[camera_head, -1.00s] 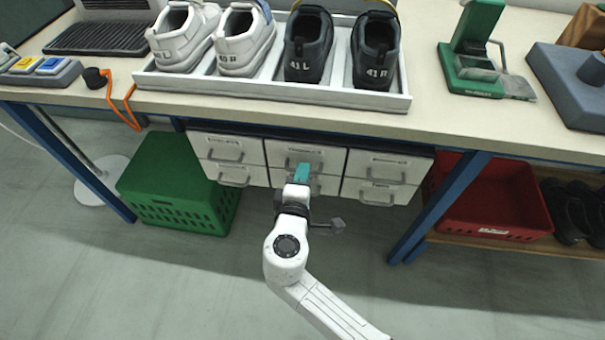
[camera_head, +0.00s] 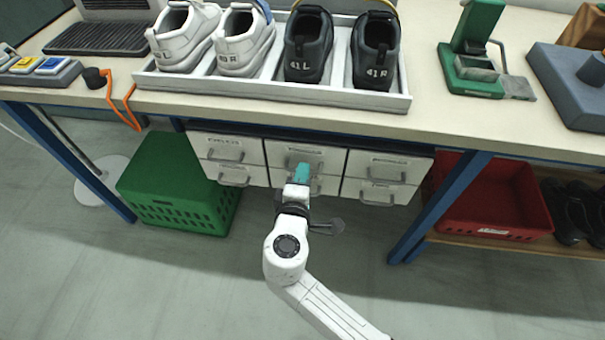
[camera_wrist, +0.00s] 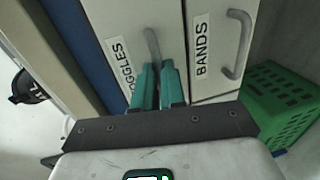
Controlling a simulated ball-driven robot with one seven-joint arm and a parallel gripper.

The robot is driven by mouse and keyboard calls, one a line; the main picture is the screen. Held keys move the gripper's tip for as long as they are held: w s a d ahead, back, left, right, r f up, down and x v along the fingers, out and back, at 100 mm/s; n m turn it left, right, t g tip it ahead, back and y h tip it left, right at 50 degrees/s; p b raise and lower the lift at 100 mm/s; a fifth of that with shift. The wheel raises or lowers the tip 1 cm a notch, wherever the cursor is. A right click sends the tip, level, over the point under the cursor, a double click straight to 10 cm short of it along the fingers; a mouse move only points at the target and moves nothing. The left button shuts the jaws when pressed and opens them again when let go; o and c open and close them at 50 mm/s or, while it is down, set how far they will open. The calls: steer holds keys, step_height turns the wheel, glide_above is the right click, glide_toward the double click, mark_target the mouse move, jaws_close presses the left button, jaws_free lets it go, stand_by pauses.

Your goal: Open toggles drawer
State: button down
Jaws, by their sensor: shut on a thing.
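The toggles drawer (camera_head: 328,158) is the upper middle one of a white drawer block under the bench. Its label "TOGGLES" shows in the wrist view (camera_wrist: 118,60), partly covered by a finger. The drawer front looks about flush with its neighbours. Its grey bar handle (camera_wrist: 152,44) runs in between my teal fingertips. My gripper (camera_wrist: 156,78) is shut on this handle; it also shows in the head view (camera_head: 301,173), in front of the middle drawers and hiding part of them. The bands drawer (camera_wrist: 208,80) lies directly below, its handle (camera_wrist: 240,42) free.
A green crate (camera_head: 180,190) stands on the floor left of the drawers. A blue bench leg (camera_head: 440,208) and a red crate (camera_head: 490,205) are to the right. A white tray (camera_head: 280,95) with shoes sits on the bench above. The floor in front is clear.

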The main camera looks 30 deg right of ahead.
steer(key=shift+f, duration=0.1)
steer(key=f+p+v, duration=0.1)
steer(key=f+v, duration=0.1)
steer(key=v, duration=0.7)
steer(key=f+p+v, duration=0.1)
steer(key=v, duration=0.8)
steer(key=shift+s+a+f, duration=0.2)
steer(key=shift+s+f, duration=0.15)
steer(key=c, duration=1.2)
jaws_free()
steer(key=v, duration=1)
steer(key=shift+s+a+p, duration=0.2)
steer(key=shift+s+p, duration=0.1)
steer(key=shift+p, duration=0.05)
steer(key=shift+r, duration=0.15)
